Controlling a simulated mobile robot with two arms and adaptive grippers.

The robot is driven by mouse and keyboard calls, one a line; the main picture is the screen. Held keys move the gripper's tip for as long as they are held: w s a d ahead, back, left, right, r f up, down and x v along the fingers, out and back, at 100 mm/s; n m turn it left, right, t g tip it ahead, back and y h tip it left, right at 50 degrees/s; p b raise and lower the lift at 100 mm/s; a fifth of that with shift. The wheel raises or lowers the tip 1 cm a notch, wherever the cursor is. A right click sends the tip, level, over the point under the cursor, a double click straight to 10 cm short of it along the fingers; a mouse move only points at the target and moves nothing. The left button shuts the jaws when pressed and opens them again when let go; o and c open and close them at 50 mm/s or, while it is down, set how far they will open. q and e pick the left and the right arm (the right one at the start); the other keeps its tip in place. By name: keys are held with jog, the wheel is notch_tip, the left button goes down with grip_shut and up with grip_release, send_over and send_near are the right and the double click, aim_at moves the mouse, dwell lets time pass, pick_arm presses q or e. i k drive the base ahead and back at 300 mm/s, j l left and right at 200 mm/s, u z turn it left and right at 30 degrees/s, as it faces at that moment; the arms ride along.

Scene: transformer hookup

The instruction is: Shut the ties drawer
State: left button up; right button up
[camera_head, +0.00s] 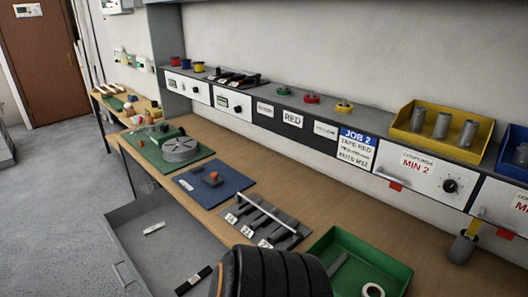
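A grey drawer (150,250) stands pulled out from under the front of the workbench, at the lower left. Its bar handle (122,276) is on the front panel, on the aisle side. Inside lie a small white piece (154,228) and a dark strip (193,281) with a pale patch. I cannot read a label saying ties on it. The bottom of the drawer is cut off by the picture edge. A dark ribbed part of my own arm shows at the bottom centre. Neither gripper shows.
On the bench (215,147) above the drawer are a green board with a grey disc (180,149), a blue board (213,184), a grey rack (262,222) and a green tray (370,266). A lower table (103,100) stands farther back. The floor (60,190) left of the drawer is clear.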

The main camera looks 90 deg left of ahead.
aim_at(160, 262)
jog(key=k+u, duration=0.2)
jog(key=u, duration=3.65)
